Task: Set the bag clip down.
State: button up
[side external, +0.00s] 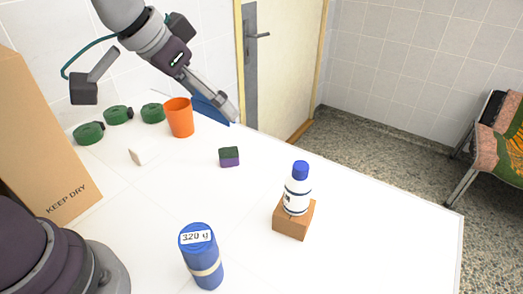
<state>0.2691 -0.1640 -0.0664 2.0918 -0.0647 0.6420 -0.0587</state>
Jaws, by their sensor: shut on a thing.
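My gripper (231,114) is at the upper middle of the side external view, past the orange cup and near the table's far edge. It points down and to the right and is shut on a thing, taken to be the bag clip. The clip cannot be made out clearly at the fingertips. A flat blue shape (207,107) shows beside and partly behind the fingers; I cannot tell whether it is held or stands behind them. Whether the fingertips touch the table is also unclear.
An orange cup (179,118), green rolls (89,133), a white block (144,151) and a green-purple sponge (229,157) stand around. A bottle (297,190) stands on a wooden block (293,222). A blue cylinder (201,257) and cardboard box (40,150) are nearer.

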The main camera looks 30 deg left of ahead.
jog(key=w+d+m+h, duration=0.15)
jog(key=d+m, duration=0.25)
jog(key=d, duration=0.7)
jog(key=m+g+h, duration=0.3)
jog(key=m, duration=0.1)
send_over(341, 292)
jog(key=s, duration=0.1)
jog(key=shift+y, duration=0.25)
notch_tip(341, 292, down, 21)
jog(key=shift+s+a+f, duration=0.1)
jog(key=shift+s+f, duration=0.05)
jog(key=shift+f, duration=0.1)
jog(key=o, duration=0.8)
